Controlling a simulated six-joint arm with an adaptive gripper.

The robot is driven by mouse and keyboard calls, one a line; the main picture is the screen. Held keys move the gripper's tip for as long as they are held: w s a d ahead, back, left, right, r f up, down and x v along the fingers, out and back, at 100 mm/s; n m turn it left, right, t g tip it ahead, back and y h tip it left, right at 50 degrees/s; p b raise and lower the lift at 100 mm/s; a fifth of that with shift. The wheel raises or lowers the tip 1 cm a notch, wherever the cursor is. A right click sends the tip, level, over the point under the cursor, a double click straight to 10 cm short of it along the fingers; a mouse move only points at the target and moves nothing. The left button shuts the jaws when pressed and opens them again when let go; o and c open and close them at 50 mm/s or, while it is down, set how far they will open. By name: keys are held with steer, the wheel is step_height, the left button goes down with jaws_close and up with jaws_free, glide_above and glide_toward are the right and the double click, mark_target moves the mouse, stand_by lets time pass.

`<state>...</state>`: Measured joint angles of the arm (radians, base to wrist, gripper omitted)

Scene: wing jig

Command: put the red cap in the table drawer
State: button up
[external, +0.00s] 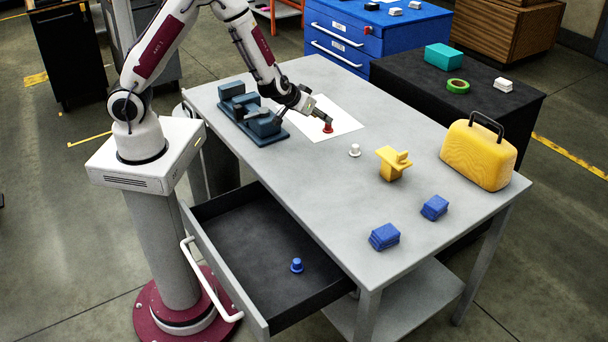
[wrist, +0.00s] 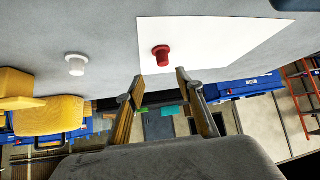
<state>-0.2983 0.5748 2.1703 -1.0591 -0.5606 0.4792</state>
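The red cap (external: 328,129) stands on a white sheet on the table; in the wrist view the red cap (wrist: 161,55) is beyond the fingertips, roughly between their lines. My gripper (external: 322,115) is low over the sheet, close to the cap. In the wrist view my gripper (wrist: 159,80) has its fingers spread apart with nothing between them. Whether a finger touches the cap cannot be told. The table drawer (external: 245,250) is pulled open at the table's near left side. A blue cap (external: 296,265) lies inside it.
A white cap (external: 354,150), a yellow part (external: 393,163), blue blocks (external: 384,237) and a yellow case (external: 477,155) stand on the table. A dark blue fixture (external: 252,118) is left of the sheet (external: 345,117). The drawer floor is mostly clear.

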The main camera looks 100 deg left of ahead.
mark_target(328, 127)
steer(key=shift+x, duration=1.3)
steer(key=shift+a+f, duration=0.1)
steer(key=shift+a+f, duration=0.6)
steer(key=shift+f, duration=0.15)
steer(key=shift+x, duration=1.65)
steer(key=c, duration=1)
